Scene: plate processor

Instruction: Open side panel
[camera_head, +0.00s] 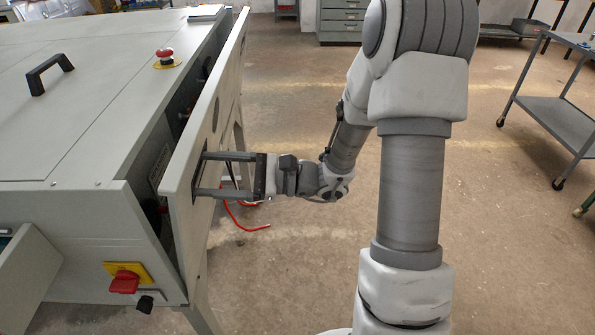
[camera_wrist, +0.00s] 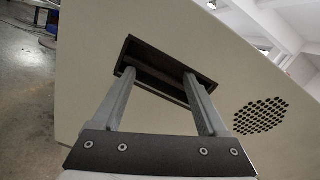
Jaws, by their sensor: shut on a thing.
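The side panel (camera_head: 212,115) is a long pale grey plate on the right side of the plate processor (camera_head: 85,120). It stands tilted out from the body, with a gap along its top where dark inner parts show. In the wrist view the panel (camera_wrist: 210,55) fills most of the picture, with a dark recessed handle (camera_wrist: 165,70) in it. My gripper (camera_head: 203,175) reaches the panel from the right, and its two fingers are in the recessed handle. In the wrist view my gripper (camera_wrist: 160,85) has its fingertips inside the recess, shut on the handle. The exact finger contact is hidden.
A red emergency button (camera_head: 166,57) sits on the machine's top, and a red switch (camera_head: 124,282) is on its front. A red cable (camera_head: 245,222) lies on the floor below the gripper. A grey cart (camera_head: 560,120) stands at the right. The floor between is mostly clear.

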